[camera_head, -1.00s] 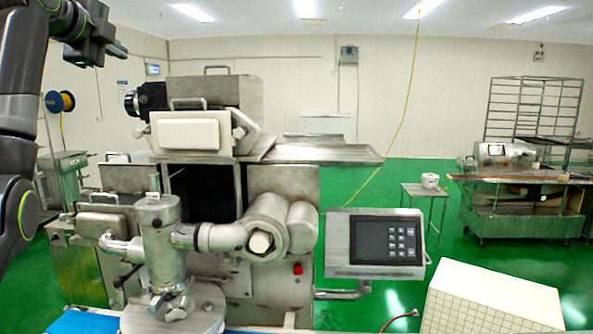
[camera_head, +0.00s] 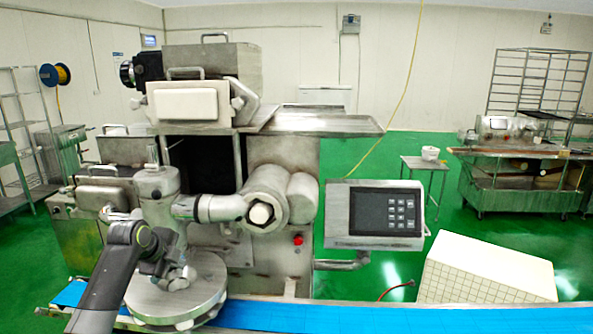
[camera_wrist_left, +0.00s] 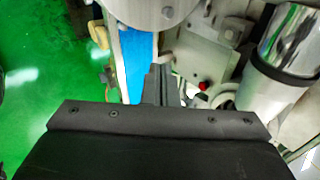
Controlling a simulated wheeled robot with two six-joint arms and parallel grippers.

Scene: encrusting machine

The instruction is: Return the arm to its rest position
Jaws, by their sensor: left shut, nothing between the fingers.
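My left arm reaches in from the bottom left of the head view. Its dark wrist end is in front of the machine's metal cylinder (camera_head: 160,187), above the round metal disc (camera_head: 178,300). In the left wrist view my left gripper (camera_wrist_left: 160,82) has its dark fingers together with nothing between them. They point over the blue conveyor belt (camera_wrist_left: 137,50) and beside the steel machine body. In the head view the fingers are hard to tell from the metal parts. The encrusting machine (camera_head: 280,150) fills the left and middle. My right gripper is not in view.
A control panel (camera_head: 373,213) stands right of the machine. The conveyor belt (camera_head: 400,316) runs along the front. A pale gridded box (camera_head: 487,272) lies beyond it at the right. A red button (camera_head: 298,240) is on the machine. Green floor is open farther back.

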